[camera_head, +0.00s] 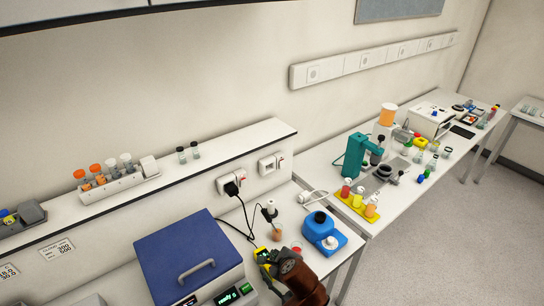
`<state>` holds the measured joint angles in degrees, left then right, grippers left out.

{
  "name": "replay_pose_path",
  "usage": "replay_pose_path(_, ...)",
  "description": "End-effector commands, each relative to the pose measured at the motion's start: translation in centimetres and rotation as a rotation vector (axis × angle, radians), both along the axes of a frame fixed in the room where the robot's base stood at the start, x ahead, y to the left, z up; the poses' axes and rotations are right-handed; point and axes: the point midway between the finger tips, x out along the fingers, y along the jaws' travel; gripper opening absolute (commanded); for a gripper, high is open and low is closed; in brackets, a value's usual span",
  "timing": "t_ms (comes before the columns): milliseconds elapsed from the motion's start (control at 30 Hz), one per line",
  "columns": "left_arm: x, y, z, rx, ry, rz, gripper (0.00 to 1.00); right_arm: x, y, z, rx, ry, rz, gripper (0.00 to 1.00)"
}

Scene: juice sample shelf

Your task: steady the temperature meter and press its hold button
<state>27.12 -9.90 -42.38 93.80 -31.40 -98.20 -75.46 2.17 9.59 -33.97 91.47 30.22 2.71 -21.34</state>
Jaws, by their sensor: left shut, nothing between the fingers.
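The temperature meter (263,253) seems to be the small yellow-and-black device with a bright greenish patch, at the bottom middle of the head view by the blue machine. My left gripper (272,267) is shut, right at the meter's near side, with its dark wrist and brown arm link below. It holds nothing, and I cannot tell whether it touches the meter. The hold button is too small to make out. A probe (270,211) on a dark cable stands above a cup of orange-brown juice (278,228) behind the meter. My right gripper is not in view.
A blue-lidded machine (188,256) with a green "ready" display stands left of the meter. A blue device (323,231) and a red-rimmed dish (296,247) are to the right. A wall shelf (220,147) runs behind. Dark cables cross the bench near the probe.

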Motion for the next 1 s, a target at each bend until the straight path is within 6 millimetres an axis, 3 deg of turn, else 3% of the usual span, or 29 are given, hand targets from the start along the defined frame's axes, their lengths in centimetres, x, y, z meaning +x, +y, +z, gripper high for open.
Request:
replay_pose_path(133,0.0,0.0,0.0,0.0,0.0,0.0,0.0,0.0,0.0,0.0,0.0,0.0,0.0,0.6)
replay_pose_path(467,0.0,0.0,0.0,0.0,0.0,0.0,0.0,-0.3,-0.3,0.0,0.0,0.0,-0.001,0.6)
replay_pose_path(1000,0.0,0.0,0.0,0.0,0.0,0.0,0.0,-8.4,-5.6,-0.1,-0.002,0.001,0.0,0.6)
